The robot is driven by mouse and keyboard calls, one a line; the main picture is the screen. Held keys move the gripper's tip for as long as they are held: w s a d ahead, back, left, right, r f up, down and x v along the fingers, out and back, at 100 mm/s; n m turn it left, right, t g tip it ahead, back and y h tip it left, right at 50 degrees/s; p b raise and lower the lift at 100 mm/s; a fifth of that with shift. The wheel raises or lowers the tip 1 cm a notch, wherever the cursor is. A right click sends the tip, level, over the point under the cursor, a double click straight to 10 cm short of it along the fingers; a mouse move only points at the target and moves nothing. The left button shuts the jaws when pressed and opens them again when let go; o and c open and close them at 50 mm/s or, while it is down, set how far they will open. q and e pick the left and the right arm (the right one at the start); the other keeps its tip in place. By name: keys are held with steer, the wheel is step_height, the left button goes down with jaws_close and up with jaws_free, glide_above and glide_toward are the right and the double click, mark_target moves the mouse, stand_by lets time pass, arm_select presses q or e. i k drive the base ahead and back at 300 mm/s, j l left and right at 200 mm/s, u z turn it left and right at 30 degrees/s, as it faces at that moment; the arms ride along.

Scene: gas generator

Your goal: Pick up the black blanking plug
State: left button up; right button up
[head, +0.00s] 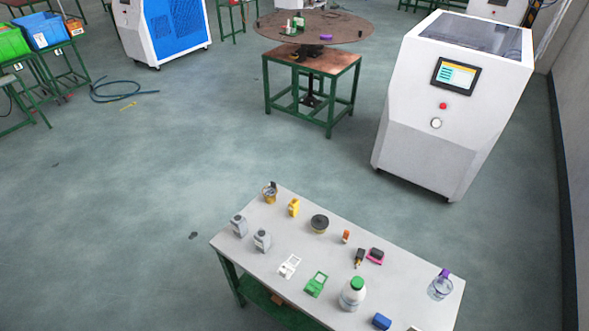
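Several small items lie on the grey-topped table (330,270) at the lower middle. A round black-topped disc with a yellowish rim (319,223) sits near its middle. A small dark piece with a brassy lower end (359,257) lies to the right of it. Beside that is a small black piece with a pink edge (376,255). These items are too small to tell which one is the black blanking plug. Neither of my grippers shows in the head view.
A green-capped white bottle (352,295), a purple-capped clear bottle (440,285) and grey bottles (262,240) stand on the table. A white machine with a screen (455,100) stands behind at right. A round-topped table (314,27) is farther back. The floor left of the table is mostly clear.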

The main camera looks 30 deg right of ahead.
mark_target(360, 254)
steer(key=z, duration=0.4)
steer(key=l+z, duration=0.1)
steer(key=z, duration=0.7)
steer(key=l+z, duration=0.1)
steer(key=z, duration=0.3)
steer(key=j, duration=0.6)
steer(key=k+j, duration=0.1)
steer(key=j, duration=0.45)
